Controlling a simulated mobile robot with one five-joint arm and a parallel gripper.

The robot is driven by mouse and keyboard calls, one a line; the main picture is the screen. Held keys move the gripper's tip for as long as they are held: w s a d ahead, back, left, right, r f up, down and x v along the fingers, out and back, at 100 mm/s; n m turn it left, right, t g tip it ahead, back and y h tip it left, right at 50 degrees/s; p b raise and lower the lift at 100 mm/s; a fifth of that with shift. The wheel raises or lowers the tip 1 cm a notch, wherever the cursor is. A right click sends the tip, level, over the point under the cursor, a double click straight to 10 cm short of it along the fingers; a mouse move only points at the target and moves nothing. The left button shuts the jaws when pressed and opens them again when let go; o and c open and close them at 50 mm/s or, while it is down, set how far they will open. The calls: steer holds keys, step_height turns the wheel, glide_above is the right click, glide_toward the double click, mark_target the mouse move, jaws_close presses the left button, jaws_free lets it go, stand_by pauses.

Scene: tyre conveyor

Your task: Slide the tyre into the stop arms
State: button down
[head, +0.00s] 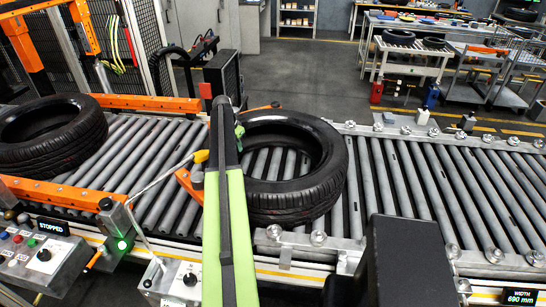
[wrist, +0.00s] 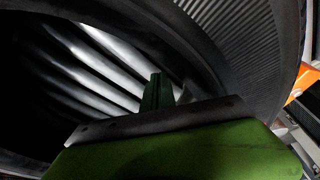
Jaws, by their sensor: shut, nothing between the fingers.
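The black tyre (head: 325,185) lies flat on the grey rollers in the middle of the head view. Two orange stop arms are near its left side: the near stop arm (head: 188,184) and the far stop arm (head: 260,109). My arm hides part of the tyre's left side, so I cannot tell whether the tyre touches both. My gripper (head: 239,132) is shut and empty at the tyre's left part. In the wrist view, my gripper's dark green fingers (wrist: 157,92) show against the tyre's opening, with the tyre's ribbed inner wall (wrist: 225,45) close by. Contact is unclear.
A second tyre (head: 50,135) lies on the rollers at the left, between orange rails (head: 65,195). A control box (head: 40,260) reads STOPPED. Metal guide rails with small wheels (head: 400,258) edge the conveyor at right. Rollers right of the middle tyre (head: 455,190) are clear.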

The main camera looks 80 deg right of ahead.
steer(key=shift+w+d, duration=0.3)
steer(key=shift+w, duration=0.3)
steer(key=shift+w+d, duration=0.25)
steer(key=shift+w, duration=0.3)
steer(key=shift+w+d, duration=0.3)
steer(key=shift+w, duration=0.35)
steer(key=shift+w+d, duration=0.45)
steer(key=shift+w, duration=0.35)
steer(key=shift+s+a, duration=0.1)
step_height(320, 180, up, 13)
steer(key=s+p, duration=0.2)
steer(key=p, duration=1.1)
steer(key=shift+s+a, duration=0.15)
steer(key=shift+a, duration=0.3)
